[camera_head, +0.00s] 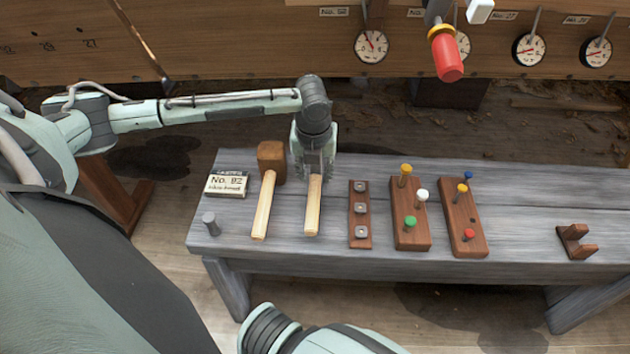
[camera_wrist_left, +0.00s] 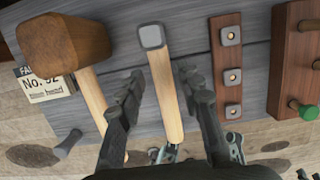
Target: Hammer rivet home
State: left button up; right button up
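My left gripper (camera_head: 315,172) hangs over the bench at the metal-headed hammer (camera_head: 313,212). In the left wrist view its open fingers (camera_wrist_left: 158,80) lie on either side of the pale handle (camera_wrist_left: 165,95), with a gap on each side. The grey square hammer head (camera_wrist_left: 152,37) shows there; in the head view the gripper hides it. A brown-headed mallet (camera_head: 271,160) lies to the left. A small grey rivet-like piece (camera_head: 211,224) stands at the bench's left end. The wooden hull (camera_head: 230,40) runs along the back.
A strip with metal squares (camera_head: 359,240) and two blocks (camera_head: 411,240) (camera_head: 466,245) with coloured pegs lie right of the hammer. A label card (camera_head: 227,184) and a wooden cradle (camera_head: 576,243) sit on the bench. A red cylinder (camera_head: 446,55) hangs before the gauges.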

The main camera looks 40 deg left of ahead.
aim_at(315, 181)
pick_arm(q)
jog(key=shift+w+a+f+b, duration=0.1)
jog(key=shift+w+f+b, duration=0.1)
jog(key=shift+f+b, duration=0.7)
jog(key=shift+w+a+f+p, duration=0.1)
jog(key=shift+f+p, duration=0.05)
jog(key=shift+f, duration=0.55)
jog(key=shift+w+f+p, duration=0.1)
jog(key=shift+f+p, duration=0.05)
jog(key=shift+f, duration=0.5)
pick_arm(e)
jog(key=shift+w+d+v, duration=0.1)
jog(key=shift+d+v, duration=0.05)
jog(key=shift+v, duration=0.75)
jog(key=shift+w+d+v, duration=0.1)
jog(key=shift+v, duration=0.85)
jog(key=shift+r, duration=0.1)
pick_arm(q)
grip_shut()
jog(key=shift+w, duration=0.1)
jog(key=shift+r, duration=0.15)
pick_arm(e)
jog(key=shift+r, duration=0.2)
